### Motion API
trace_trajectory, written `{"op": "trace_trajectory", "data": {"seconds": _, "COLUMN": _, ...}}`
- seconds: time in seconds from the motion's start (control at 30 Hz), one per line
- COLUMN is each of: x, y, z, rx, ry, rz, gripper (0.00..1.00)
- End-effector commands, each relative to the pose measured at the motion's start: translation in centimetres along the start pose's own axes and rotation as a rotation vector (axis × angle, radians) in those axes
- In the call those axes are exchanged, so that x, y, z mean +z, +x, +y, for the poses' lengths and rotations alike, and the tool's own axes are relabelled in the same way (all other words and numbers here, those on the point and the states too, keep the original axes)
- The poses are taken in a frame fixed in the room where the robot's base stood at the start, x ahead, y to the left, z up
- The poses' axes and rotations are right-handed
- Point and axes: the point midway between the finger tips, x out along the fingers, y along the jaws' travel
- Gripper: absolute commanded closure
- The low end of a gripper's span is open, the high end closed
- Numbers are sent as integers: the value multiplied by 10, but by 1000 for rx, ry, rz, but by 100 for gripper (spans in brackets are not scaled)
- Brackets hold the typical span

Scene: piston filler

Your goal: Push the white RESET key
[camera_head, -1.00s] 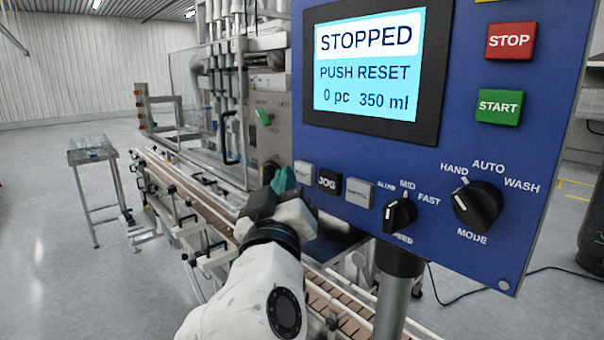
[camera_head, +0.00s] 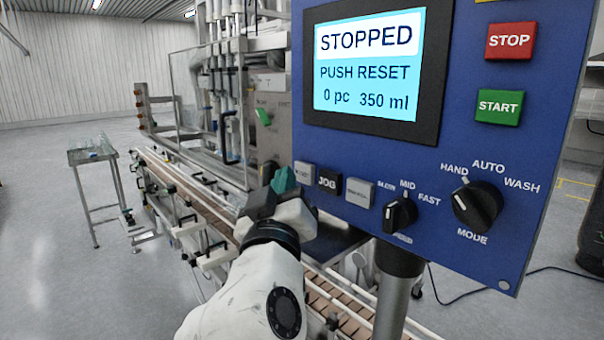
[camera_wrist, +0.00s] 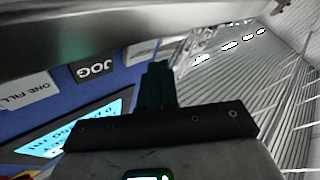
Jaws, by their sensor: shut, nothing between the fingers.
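The white RESET key (camera_head: 304,173) is the leftmost key in the row low on the blue panel (camera_head: 460,120). Its lettering is too blurred to read in the head view. In the wrist view a white key (camera_wrist: 141,50), beside JOG, shows close to the fingers, its text unreadable. My gripper (camera_head: 285,180) is shut and empty, its teal fingertips just left of the white key in the head view. The fingers also show in the wrist view (camera_wrist: 156,82). I cannot tell whether they touch the key. The screen (camera_head: 367,62) reads STOPPED, PUSH RESET.
The black JOG key (camera_head: 328,181) and the ONE FILL key (camera_head: 359,192) sit to the right of the white key. The speed knob (camera_head: 400,213), mode knob (camera_head: 477,206), START (camera_head: 499,107) and STOP (camera_head: 510,41) are farther right. The conveyor (camera_head: 190,190) runs behind my arm.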

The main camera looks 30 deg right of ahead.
Motion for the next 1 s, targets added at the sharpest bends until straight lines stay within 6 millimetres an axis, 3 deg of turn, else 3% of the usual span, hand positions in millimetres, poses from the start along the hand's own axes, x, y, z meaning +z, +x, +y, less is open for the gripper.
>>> {"op": "trace_trajectory", "data": {"seconds": 1.0, "x": 4, "y": 6, "z": 5, "rx": 0, "ry": 0, "rz": 0, "gripper": 100}}
